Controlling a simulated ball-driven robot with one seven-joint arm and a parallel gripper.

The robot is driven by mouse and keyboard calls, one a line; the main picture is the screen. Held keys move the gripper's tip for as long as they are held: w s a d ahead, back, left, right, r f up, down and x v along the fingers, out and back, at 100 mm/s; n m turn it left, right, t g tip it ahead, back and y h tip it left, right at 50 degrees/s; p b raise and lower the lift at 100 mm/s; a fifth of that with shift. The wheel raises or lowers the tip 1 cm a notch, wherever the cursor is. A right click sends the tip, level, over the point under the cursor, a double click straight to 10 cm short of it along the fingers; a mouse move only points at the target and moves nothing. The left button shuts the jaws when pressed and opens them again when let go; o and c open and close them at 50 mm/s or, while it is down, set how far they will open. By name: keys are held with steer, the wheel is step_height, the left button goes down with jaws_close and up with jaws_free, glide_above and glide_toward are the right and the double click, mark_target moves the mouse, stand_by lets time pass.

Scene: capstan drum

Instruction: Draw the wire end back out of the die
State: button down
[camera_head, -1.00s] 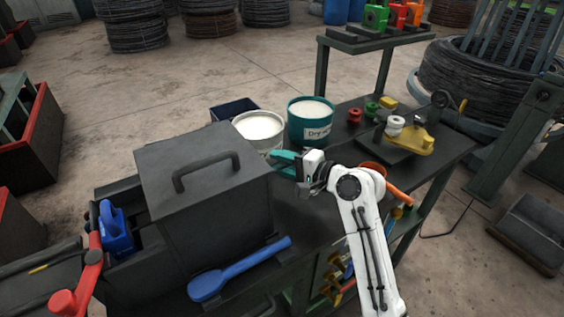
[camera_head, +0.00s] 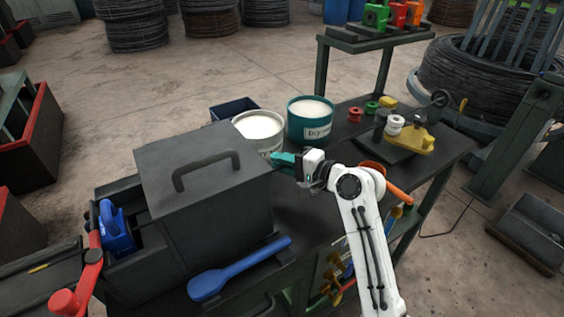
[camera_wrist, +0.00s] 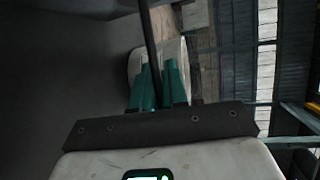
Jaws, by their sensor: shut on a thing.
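My gripper (camera_head: 284,160) has teal fingers and is beside the right side of a dark grey box (camera_head: 200,170) with a handle on top. In the wrist view the teal fingers (camera_wrist: 158,85) are shut on a thin dark wire (camera_wrist: 149,35), which runs up and out of the picture's top edge. In the head view the wire is too thin or hidden to make out. The die is not visible in either view; whether it is behind or in the box I cannot tell.
A white tub (camera_head: 258,128) and a teal tub (camera_head: 310,120) stand just behind my gripper. A blue scoop (camera_head: 238,270) lies in front of the box. A yellow fixture (camera_head: 412,140) and small coloured spools sit farther right on the dark bench.

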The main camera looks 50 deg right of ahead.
steer(key=shift+d, duration=0.15)
steer(key=s+d, duration=0.2)
steer(key=d, duration=0.4)
steer(key=s+d, duration=0.1)
steer(key=d, duration=0.5)
steer(key=s+d, duration=0.2)
steer(key=d, duration=0.4)
steer(key=shift+s+d+f, duration=0.1)
steer(key=shift+s+d, duration=0.2)
steer(key=shift+d, duration=0.05)
steer(key=c, duration=1.2)
jaws_free()
steer(key=shift+c, duration=0.2)
steer(key=b+v, duration=0.1)
steer(key=v, duration=0.9)
steer(key=shift+s+b, duration=0.3)
steer(key=shift+s, duration=0.05)
